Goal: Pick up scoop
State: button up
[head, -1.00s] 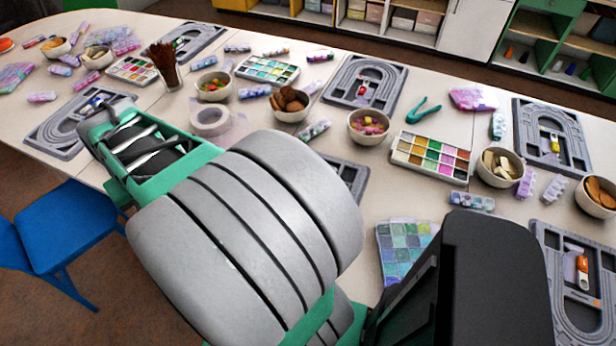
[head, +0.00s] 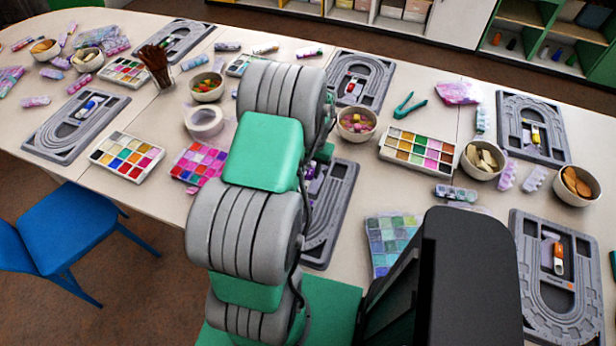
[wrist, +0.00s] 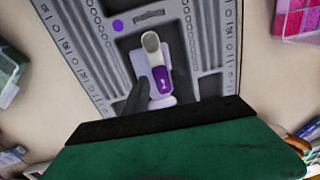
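A small scoop (wrist: 161,78) with a purple handle and a pale rounded end lies on a white rest in the middle recess of a grey bead board (wrist: 207,45) in the wrist view. In the head view, the same board (head: 340,190) is partly hidden behind my arm, and only a bit of purple shows at its edge. My gripper (wrist: 160,122) shows in the wrist view as a black edge with a green body, close to the scoop's near end. A dark finger-like shape lies just left of the scoop, apparently apart from it. My fingers are hidden in the head view.
Other grey boards with scoops (head: 558,258) stand along the table. A pink bead tray (wrist: 300,18) is right of the board in the wrist view.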

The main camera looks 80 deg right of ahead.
notch_tip(320, 180, down, 2)
jog(key=shift+w+f, duration=0.1)
jog(key=shift+w, duration=0.05)
jog(key=shift+c, duration=0.5)
grip_shut()
